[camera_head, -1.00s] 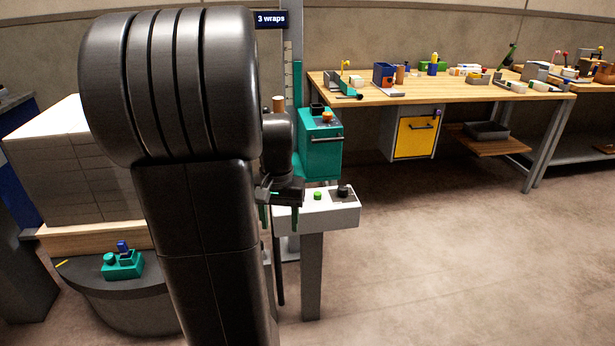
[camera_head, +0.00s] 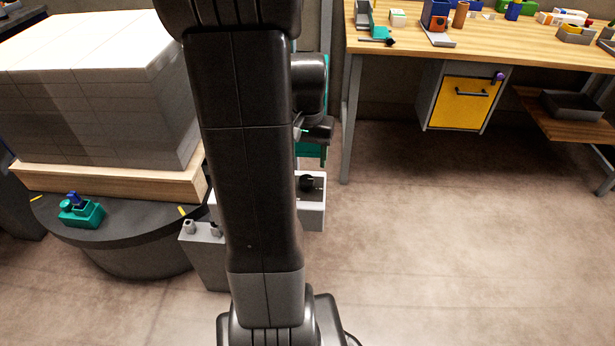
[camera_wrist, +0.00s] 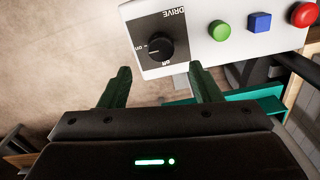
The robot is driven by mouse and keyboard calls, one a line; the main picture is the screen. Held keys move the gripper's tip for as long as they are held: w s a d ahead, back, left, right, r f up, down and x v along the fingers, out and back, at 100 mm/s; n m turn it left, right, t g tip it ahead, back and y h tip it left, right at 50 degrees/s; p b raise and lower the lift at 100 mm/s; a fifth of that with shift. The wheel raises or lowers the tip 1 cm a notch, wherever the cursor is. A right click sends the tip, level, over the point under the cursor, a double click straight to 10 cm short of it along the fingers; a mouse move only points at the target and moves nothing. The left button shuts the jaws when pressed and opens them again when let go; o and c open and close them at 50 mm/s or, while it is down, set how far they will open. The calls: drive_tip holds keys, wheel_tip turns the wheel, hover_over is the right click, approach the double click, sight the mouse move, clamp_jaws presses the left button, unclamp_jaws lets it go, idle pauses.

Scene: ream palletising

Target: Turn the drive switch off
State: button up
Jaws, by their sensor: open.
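The drive switch is a black round knob (camera_wrist: 154,47) on a white control panel (camera_wrist: 193,60), beside the printed word DRIVE. Marks for "on" and "off" show near the knob; I cannot tell for sure which one it points to. My gripper (camera_wrist: 160,80) is open and empty, its two dark green fingers apart just short of the knob, with no contact visible. In the head view, the white control box (camera_head: 315,216) with its black knob (camera_head: 307,183) is partly hidden by my arm, and my gripper (camera_head: 318,152) is just above it.
A green button (camera_wrist: 219,30), a blue square button (camera_wrist: 259,22) and a red button (camera_wrist: 304,14) sit along the same panel. A wrapped pallet stack (camera_head: 90,95) stands left. A workbench (camera_head: 480,45) stands at the back right, with clear floor before it.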

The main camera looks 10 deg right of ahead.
sight(307, 178)
wheel_tip(307, 178, down, 7)
drive_tip(key=shift+s+a+r+b, duration=0.1)
drive_tip(key=shift+r+b, duration=0.05)
drive_tip(key=shift+b, duration=0.45)
drive_tip(key=c, duration=1)
